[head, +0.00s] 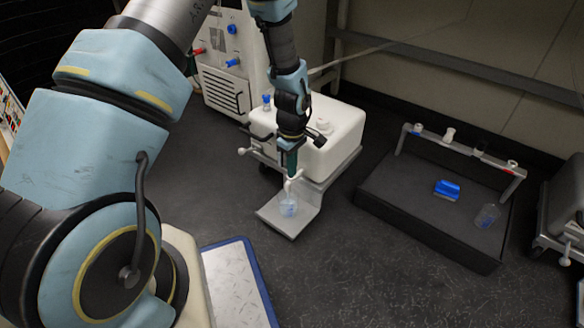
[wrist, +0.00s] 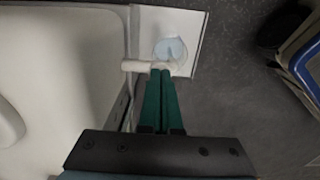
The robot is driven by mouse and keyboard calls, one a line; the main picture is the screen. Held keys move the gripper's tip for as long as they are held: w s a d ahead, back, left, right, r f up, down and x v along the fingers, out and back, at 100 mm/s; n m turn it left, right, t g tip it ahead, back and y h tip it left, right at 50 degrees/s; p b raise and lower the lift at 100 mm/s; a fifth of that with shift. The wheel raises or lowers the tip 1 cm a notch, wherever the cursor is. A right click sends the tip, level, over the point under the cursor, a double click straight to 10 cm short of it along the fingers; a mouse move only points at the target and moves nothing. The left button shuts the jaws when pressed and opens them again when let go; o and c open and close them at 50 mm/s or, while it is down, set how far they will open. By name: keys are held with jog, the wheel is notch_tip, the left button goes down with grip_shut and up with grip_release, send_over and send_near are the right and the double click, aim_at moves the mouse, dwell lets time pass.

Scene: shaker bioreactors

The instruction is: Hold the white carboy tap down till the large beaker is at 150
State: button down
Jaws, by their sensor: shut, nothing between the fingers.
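The white carboy (head: 325,143) stands on a low metal stand in the middle of the head view, and its side fills the left of the wrist view (wrist: 60,80). Its white tap (head: 290,183) points out over the front plate; it also shows in the wrist view (wrist: 137,66). My gripper (head: 291,172) is shut and empty, its green fingertips (wrist: 162,76) at the tap, seemingly touching it. The large beaker (head: 288,207) sits on the plate below the tap. Pale blue liquid shows in it in the wrist view (wrist: 170,49). Its graduations are too small to read.
A black tray (head: 415,217) with a rail, a blue block (head: 447,189) and a clear vessel (head: 487,216) stands at the right. A white machine (head: 222,85) is behind the carboy. A blue-edged white board (head: 238,285) lies at the front. Dark bench surface between is clear.

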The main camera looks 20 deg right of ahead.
jog(key=shift+a+f, duration=0.45)
jog(key=shift+a, duration=0.05)
dwell(0.3)
notch_tip(320, 180, up, 15)
jog(key=d+p, duration=0.1)
jog(key=p, duration=0.7)
jog(key=shift+w+a+r+p, duration=0.1)
jog(key=shift+a+r+p, duration=0.25)
jog(key=shift+r, duration=0.45)
jog(key=shift+f, duration=0.1)
